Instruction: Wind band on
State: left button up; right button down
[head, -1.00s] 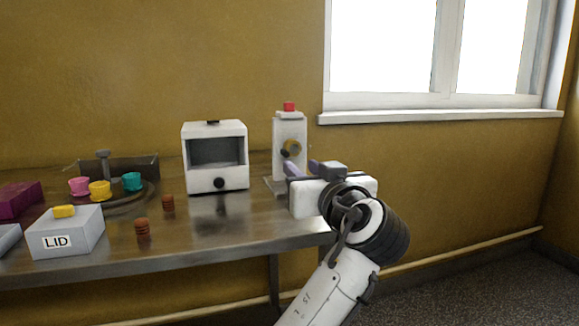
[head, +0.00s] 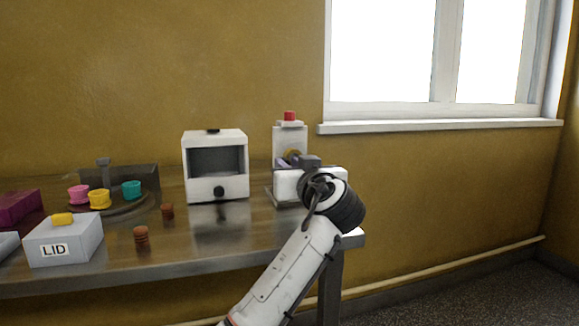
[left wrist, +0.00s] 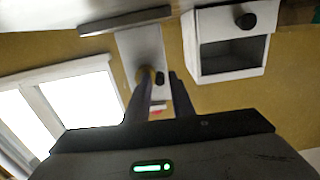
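A white upright device with a red button on top (head: 290,138) stands at the right end of the steel table. A brass-coloured round knob (head: 292,153) sits on its front and is partly hidden by my gripper. My left gripper (head: 291,161) is right in front of the knob. In the left wrist view the device (left wrist: 148,55) appears upside down. There my two dark fingers (left wrist: 160,75) stand apart, with the knob near the left fingertip. I cannot tell whether they touch it. No separate band is clearly visible. My right gripper is out of view.
A white box-shaped machine with a dark opening (head: 216,165) stands left of the device. Two brown ribbed pieces (head: 141,237), several coloured cups (head: 99,197) and a box marked LID (head: 65,245) are further left. The table front (head: 210,235) is mostly clear.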

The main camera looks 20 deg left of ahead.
pick_arm(q)
grip_shut()
